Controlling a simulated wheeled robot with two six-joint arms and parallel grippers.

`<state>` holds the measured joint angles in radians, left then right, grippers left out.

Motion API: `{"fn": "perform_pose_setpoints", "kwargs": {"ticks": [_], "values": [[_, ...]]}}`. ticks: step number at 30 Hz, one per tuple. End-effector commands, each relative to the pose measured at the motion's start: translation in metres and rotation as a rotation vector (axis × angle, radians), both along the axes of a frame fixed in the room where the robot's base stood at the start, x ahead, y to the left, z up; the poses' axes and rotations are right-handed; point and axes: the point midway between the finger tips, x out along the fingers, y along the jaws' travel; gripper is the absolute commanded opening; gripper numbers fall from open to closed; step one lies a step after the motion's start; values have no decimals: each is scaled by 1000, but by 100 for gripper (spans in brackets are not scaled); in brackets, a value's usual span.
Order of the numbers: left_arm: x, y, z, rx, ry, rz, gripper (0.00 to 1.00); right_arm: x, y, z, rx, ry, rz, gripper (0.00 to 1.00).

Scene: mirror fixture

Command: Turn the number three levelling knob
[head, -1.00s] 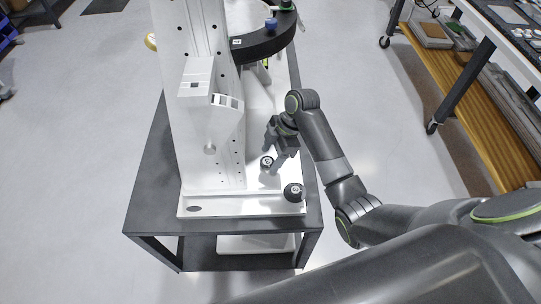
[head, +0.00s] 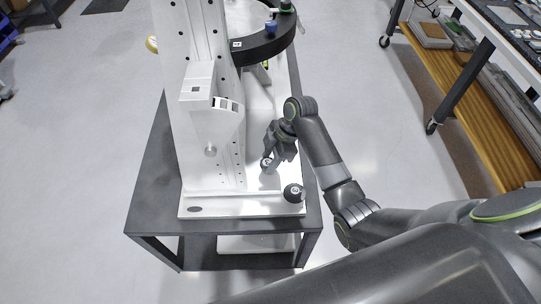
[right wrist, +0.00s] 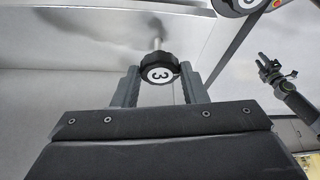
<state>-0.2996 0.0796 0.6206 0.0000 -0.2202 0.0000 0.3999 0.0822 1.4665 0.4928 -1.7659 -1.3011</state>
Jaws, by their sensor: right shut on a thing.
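The number three levelling knob (right wrist: 160,70) is a black, lobed knob with a white face and a black 3, set on a thin metal stem. In the right wrist view it sits between the two fingers of my right gripper (right wrist: 158,88), which is shut on it. In the head view my right gripper (head: 271,159) reaches down to the knob (head: 267,163) on the white base plate, partly covering it. A dark arm end that looks like my left gripper (right wrist: 272,72) shows small at the right of the right wrist view; its opening is unclear.
Another black knob (head: 293,193) stands at the near right corner of the white base plate (head: 240,207). A tall white upright (head: 205,120) rises left of my right gripper, with a dark ring (head: 265,45) behind. A dark cart (head: 150,200) carries the fixture.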

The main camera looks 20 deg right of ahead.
Motion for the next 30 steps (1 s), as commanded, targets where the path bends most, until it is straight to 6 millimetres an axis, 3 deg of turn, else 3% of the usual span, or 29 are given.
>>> {"fn": "perform_pose_setpoints", "kwargs": {"ticks": [1, 6, 18, 19, 23, 24, 30], "values": [[0, 0, 12, 0, 0, 0, 36, -2, 0, 5, 1, 3, -37, 16], [0, 0, 26, 0, 0, 0, 36, -3, 0, 4, 0, 3, -151, 16], [0, 0, 27, 0, 0, 0, 36, -2, 0, 0, -1, 0, -199, 16], [0, 0, 27, 0, 0, 0, 36, -2, 0, 0, -1, 0, -199, 40], [0, 0, 27, 0, 0, 0, 36, -2, 0, 0, 0, 0, -198, 57], [0, 0, 27, 0, 0, 0, 36, -2, 0, 0, 0, 0, -198, 61], [0, 0, 27, 0, 0, 0, 36, -2, 0, 0, 0, 0, -198, 61]]}}
